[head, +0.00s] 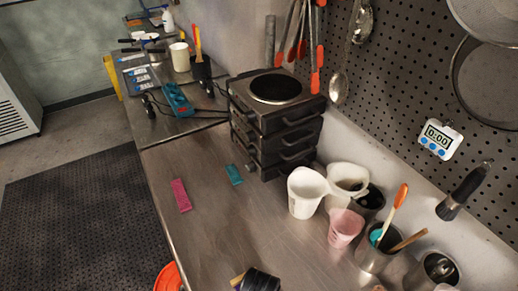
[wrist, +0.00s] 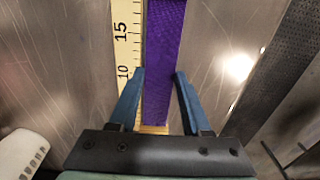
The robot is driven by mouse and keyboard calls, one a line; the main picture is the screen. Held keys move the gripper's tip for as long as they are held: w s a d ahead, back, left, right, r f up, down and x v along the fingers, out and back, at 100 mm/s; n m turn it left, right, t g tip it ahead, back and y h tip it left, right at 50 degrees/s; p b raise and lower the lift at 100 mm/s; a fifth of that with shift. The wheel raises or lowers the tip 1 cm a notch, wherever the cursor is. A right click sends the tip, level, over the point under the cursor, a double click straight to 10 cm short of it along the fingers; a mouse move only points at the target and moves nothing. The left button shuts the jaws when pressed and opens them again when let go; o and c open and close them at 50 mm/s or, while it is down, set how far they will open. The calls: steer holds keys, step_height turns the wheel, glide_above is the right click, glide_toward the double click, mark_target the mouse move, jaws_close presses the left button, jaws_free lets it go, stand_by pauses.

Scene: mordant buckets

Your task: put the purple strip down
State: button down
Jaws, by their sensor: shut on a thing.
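The purple strip (wrist: 164,50) is long, flat and textured, and runs up the wrist view between the two blue fingers of my gripper (wrist: 159,75). My gripper is shut on it. The strip's lower end is near the palm, where a small yellow-tan piece also shows. Whether the strip touches the steel behind it cannot be told. In the head view I cannot clearly make out the gripper or strip; a dark ribbed thing (head: 260,281) is cut off at the bottom edge. A pink strip (head: 181,195) and a teal strip (head: 234,175) lie apart on the steel counter (head: 215,225).
A yellow ruler (wrist: 122,30) lies along the purple strip's left side. White beakers (head: 306,192), a pink cup (head: 345,228) and utensil pots (head: 376,255) crowd the right. Stacked hot plates (head: 275,115) stand behind. An orange rim (head: 169,277) is below the front edge. The counter's middle is clear.

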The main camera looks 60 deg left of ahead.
steer(key=shift+c, duration=1.8)
jaws_free()
steer(key=shift+s+d+f, duration=0.15)
steer(key=shift+s+f, duration=0.1)
steer(key=shift+f, duration=0.2)
steer(key=shift+s+d+f, duration=0.1)
steer(key=shift+s+f, duration=0.1)
steer(key=shift+f, duration=0.25)
step_height(320, 180, up, 14)
steer(key=shift+w+a+f, duration=0.2)
steer(key=shift+w+f, duration=0.05)
steer(key=shift+w, duration=0.15)
steer(key=shift+w, duration=0.1)
